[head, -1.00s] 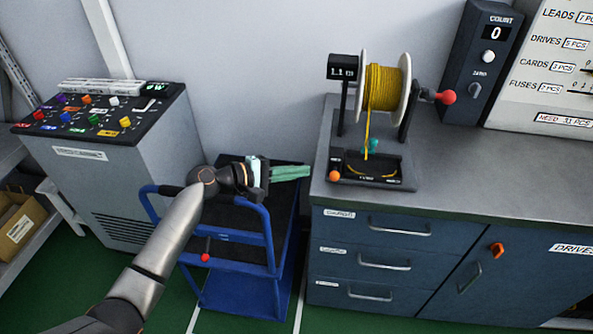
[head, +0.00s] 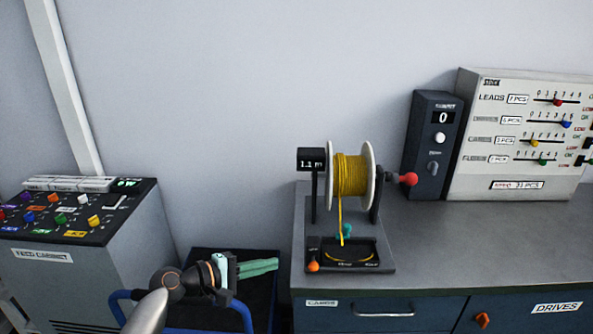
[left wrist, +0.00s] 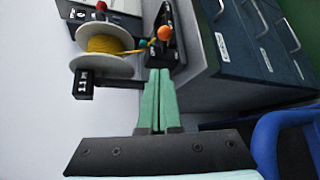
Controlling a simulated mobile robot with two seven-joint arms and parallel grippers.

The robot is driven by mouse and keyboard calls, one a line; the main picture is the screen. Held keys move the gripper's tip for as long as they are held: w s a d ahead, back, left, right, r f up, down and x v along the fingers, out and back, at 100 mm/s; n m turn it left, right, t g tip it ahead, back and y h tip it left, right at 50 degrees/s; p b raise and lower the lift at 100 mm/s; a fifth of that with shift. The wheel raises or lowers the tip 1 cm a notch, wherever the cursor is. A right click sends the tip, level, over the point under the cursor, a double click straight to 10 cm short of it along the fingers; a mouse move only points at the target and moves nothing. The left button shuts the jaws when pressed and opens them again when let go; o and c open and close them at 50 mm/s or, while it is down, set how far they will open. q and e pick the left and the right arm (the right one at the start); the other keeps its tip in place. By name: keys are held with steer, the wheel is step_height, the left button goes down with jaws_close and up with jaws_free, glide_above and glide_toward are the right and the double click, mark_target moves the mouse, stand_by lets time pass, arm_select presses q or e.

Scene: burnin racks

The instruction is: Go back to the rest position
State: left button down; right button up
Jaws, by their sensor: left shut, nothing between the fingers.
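My left gripper (head: 262,267) has green fingers and shows at the bottom of the head view. It is over the blue cart (head: 238,306), left of the workbench, and empty. In the left wrist view its fingers (left wrist: 158,98) lie together, pointing toward the yellow wire spool (left wrist: 103,44), with nothing between them. My right gripper is in neither view.
A spool stand with yellow wire (head: 350,175) stands on the grey workbench (head: 480,240). A counter box (head: 432,145) and a white slider panel (head: 520,130) stand behind. A cabinet with coloured knobs (head: 85,265) is at the left. The wall area above is clear.

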arm_select(q)
steer(key=s+a+f+m+y, duration=0.1)
steer(key=s+f+y, duration=0.15)
steer(key=f, duration=0.35)
steer(key=s+f+m+y, duration=0.1)
steer(key=s+f, duration=0.3)
steer(key=f, duration=0.2)
steer(key=s+a+f+m+y, duration=0.2)
steer(key=s+f+m, duration=0.1)
steer(key=s, duration=0.5)
steer(key=s+a+f+m+y, duration=0.1)
steer(key=s+f+m, duration=0.3)
steer(key=s, duration=0.3)
steer(key=s+a+f+m+y, duration=0.2)
steer(key=s+f+m, duration=0.1)
steer(key=s, duration=0.5)
steer(key=shift+s+a+f+m+t+y, duration=0.2)
steer(key=shift+s+a+m+t+y, duration=0.15)
steer(key=shift+m, duration=0.45)
